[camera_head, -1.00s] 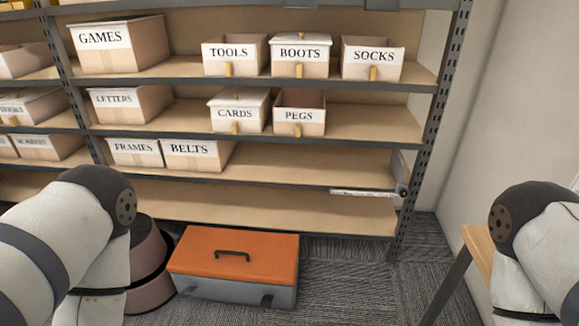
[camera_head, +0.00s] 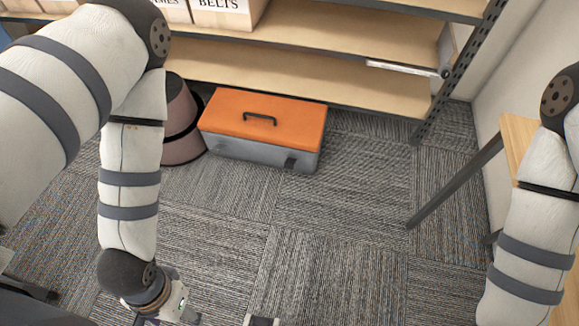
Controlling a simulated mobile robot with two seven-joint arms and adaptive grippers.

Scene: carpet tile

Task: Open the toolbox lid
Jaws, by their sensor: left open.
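The toolbox (camera_head: 250,153) stands on the carpet in front of the shelf. It has a grey body and an orange lid (camera_head: 285,116) with a dark handle (camera_head: 260,118) on top. The lid is down. Two dark latches show on the front side. My left gripper (camera_head: 168,320) is low at the bottom edge, apart from the toolbox and nearer to me; its fingers are mostly cut off by the frame. My right arm comes down at the right edge, and its gripper is not clearly in view.
A brown rounded bin (camera_head: 180,130) stands close against the toolbox's left side. The shelf (camera_head: 300,83) rises behind it, with a lower board near the lid. A wooden table (camera_head: 519,150) with a dark leg is at right. The carpet (camera_head: 330,220) in front is clear.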

